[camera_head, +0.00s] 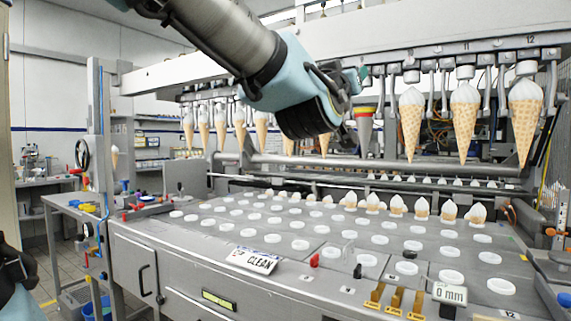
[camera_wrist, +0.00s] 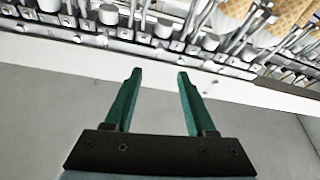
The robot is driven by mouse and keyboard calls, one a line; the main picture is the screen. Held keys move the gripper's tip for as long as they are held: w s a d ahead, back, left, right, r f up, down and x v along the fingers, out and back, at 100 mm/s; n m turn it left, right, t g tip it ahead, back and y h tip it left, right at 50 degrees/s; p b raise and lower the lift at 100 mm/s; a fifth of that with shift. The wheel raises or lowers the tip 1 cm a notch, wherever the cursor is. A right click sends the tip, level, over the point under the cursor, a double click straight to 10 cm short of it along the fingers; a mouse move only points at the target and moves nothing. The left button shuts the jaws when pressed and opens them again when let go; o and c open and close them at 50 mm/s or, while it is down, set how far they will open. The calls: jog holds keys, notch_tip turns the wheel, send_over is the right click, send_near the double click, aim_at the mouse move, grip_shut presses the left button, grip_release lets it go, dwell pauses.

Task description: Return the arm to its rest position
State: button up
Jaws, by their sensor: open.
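My gripper (camera_wrist: 159,78) shows in the wrist view with its two green fingers apart and nothing between them. Beyond the fingertips is the machine's rail with white cups and metal levers. In the head view my arm (camera_head: 235,45) reaches in from the top left, bent at a blue-and-black wrist (camera_head: 310,112) in front of the hanging row. The fingers are mostly hidden there; a bit of green shows beside the wrist. Ice cream cones (camera_head: 464,120) hang point down along the overhead rail, and a grey cone with coloured bands (camera_head: 365,125) hangs just right of the wrist.
Below lies the machine's metal deck (camera_head: 225,225) with rows of white round holders and several small cones at the back. A "CLEAN" sign (camera_head: 253,260) and yellow clips (camera_head: 395,300) lie near the front edge. A side table (camera_head: 75,205) stands at left.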

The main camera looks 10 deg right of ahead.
jog(key=w+a+f+g+y, duration=0.2)
jog(key=w+a+f+y, duration=0.15)
jog(key=f, duration=0.55)
jog(key=w+a+f+n+g+y, duration=0.1)
jog(key=w+a+f+g+y, duration=0.2)
jog(key=f, duration=0.6)
jog(key=w+a+f+g+y, duration=0.25)
jog(key=a+f, duration=0.25)
jog(key=f, duration=0.4)
jog(key=s+a+f+n+g+y, duration=0.1)
jog(key=s+a+f+g, duration=0.3)
jog(key=a+f, duration=0.5)
jog(key=s+a+f+n+g+y+p, duration=0.1)
jog(key=s+a+f+n+g+y, duration=0.1)
jog(key=s+a+f, duration=0.5)
notch_tip(320, 180, down, 3)
jog(key=a+g+y, duration=0.1)
jog(key=a+g, duration=0.1)
jog(key=shift+s+a+r+y+p, duration=0.15)
jog(key=shift+s+a+y+p, duration=0.15)
jog(key=shift+a, duration=0.1)
jog(key=shift+g, duration=0.25)
